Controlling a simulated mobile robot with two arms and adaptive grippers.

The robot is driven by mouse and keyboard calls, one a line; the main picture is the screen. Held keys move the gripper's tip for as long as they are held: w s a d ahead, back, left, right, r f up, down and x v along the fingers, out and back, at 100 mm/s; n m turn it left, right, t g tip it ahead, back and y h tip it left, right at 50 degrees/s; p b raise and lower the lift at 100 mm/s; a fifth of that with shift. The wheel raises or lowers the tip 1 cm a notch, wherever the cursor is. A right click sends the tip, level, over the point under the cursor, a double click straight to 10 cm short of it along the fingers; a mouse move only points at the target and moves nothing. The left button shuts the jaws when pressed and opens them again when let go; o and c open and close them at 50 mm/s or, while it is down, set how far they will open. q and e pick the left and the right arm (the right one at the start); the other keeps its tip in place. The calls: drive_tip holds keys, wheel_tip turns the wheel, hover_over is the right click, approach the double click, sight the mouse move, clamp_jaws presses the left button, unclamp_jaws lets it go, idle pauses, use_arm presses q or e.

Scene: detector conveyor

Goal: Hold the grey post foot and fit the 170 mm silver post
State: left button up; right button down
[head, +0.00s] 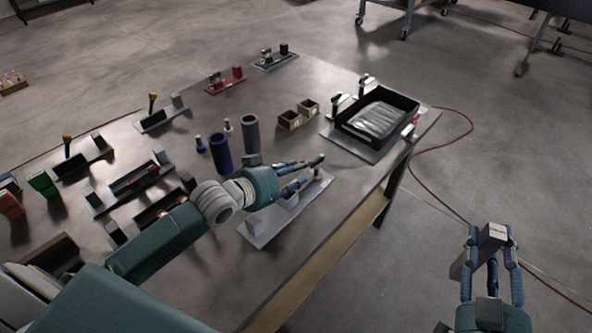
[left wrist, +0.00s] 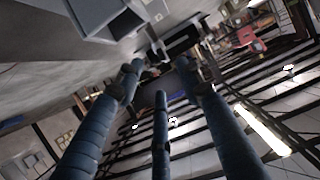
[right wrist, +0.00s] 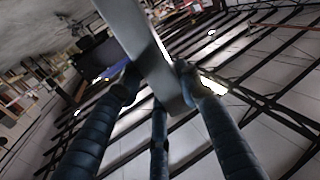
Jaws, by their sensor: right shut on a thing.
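The grey post foot (head: 262,230) appears to be the light grey plate with upright blocks near the table's front edge. My left gripper (head: 312,170) is above and beside its far end, with its fingers apart and nothing between them. A grey hollow block (left wrist: 105,18) shows at the top of the left wrist view. My right gripper (head: 490,250) is off the table at the lower right, shut on a silver rectangular post (head: 468,258), held tilted with a labelled end upward. The post (right wrist: 140,40) also runs between the fingers in the right wrist view.
A black tray with a bagged item (head: 380,118) stands at the back right. Blue (head: 220,153) and grey (head: 250,134) cylinders and two small tan boxes (head: 290,120) stand mid-table. Several fixture plates fill the left. Floor is clear around my right gripper, apart from a red cable (head: 440,205).

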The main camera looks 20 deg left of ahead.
sight(318, 160)
use_arm(q)
drive_tip(key=shift+s+a+r+p, duration=0.2)
drive_tip(key=shift+a+r+p, duration=0.1)
drive_tip(key=shift+p, duration=0.25)
use_arm(e)
drive_tip(key=shift+r, duration=0.7)
drive_tip(key=shift+r+p, duration=0.7)
use_arm(q)
drive_tip(key=shift+m+h, duration=0.3)
drive_tip(key=shift+h, duration=0.1)
drive_tip(key=p+x, duration=0.1)
drive_tip(key=x, duration=0.9)
drive_tip(key=shift+w+f, duration=0.2)
drive_tip(key=shift+f, duration=0.1)
use_arm(e)
drive_tip(key=shift+r, duration=0.6)
use_arm(q)
clamp_jaws()
drive_tip(key=shift+a+r, duration=0.1)
